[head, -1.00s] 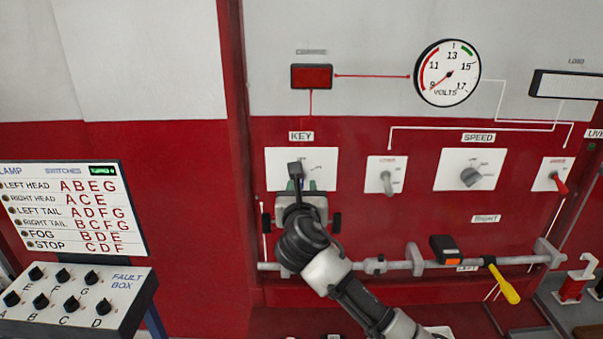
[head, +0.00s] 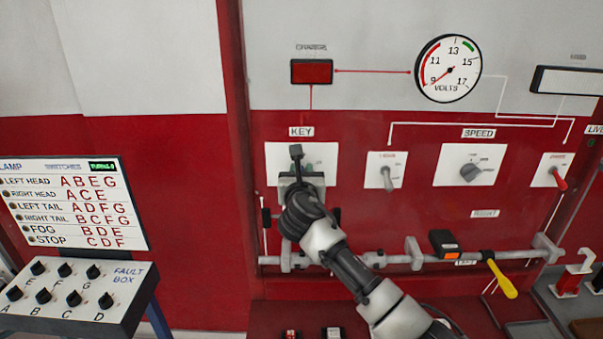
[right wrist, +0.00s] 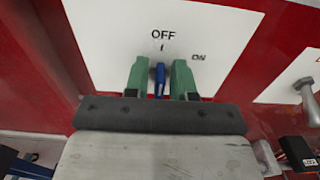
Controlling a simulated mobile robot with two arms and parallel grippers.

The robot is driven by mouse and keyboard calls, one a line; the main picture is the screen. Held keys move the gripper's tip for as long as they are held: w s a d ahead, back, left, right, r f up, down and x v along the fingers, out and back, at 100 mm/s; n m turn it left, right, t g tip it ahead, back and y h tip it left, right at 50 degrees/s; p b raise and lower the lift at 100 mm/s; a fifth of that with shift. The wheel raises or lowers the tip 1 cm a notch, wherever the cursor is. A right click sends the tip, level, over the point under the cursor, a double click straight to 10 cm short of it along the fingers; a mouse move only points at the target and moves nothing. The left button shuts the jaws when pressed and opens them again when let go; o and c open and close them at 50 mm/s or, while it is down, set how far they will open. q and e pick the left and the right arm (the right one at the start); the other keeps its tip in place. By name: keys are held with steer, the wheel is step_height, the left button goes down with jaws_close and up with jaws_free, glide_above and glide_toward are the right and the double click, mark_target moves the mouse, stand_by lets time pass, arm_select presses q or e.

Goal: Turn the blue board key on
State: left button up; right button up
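The blue key (right wrist: 159,78) stands in the white KEY plate (right wrist: 105,40), which also shows in the head view (head: 325,153). The key is upright and lines up with the OFF mark; the ON mark is up and to the right of it. My right gripper (right wrist: 159,82) has its two green fingertips on either side of the key, with a narrow gap visible on each side. In the head view my right gripper (head: 308,170) is in front of the plate, and its wrist hides the key. My left gripper is not in view.
A grey lever switch (head: 386,176) and a SPEED knob (head: 470,172) are to the right of the KEY plate. A grey rail (head: 395,258) runs below, with a yellow-handled tool (head: 503,280). The fault box (head: 73,297) stands at lower left.

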steer(key=shift+c, duration=0.2)
steer(key=m, duration=0.3)
steer(key=shift+d, duration=0.1)
steer(key=m+b, duration=0.1)
steer(key=m, duration=0.1)
steer(key=shift+d+f+m, duration=0.1)
steer(key=shift+f+m, duration=0.05)
steer(key=shift+m, duration=0.25)
steer(key=m+b, duration=0.1)
steer(key=m, duration=0.2)
steer(key=m+b, duration=0.1)
steer(key=m, duration=0.1)
steer(key=shift+d+f+m, duration=0.15)
steer(key=shift+d+m, duration=0.05)
steer(key=shift+m, duration=0.5)
steer(key=o, duration=0.6)
steer(key=shift+o, duration=0.2)
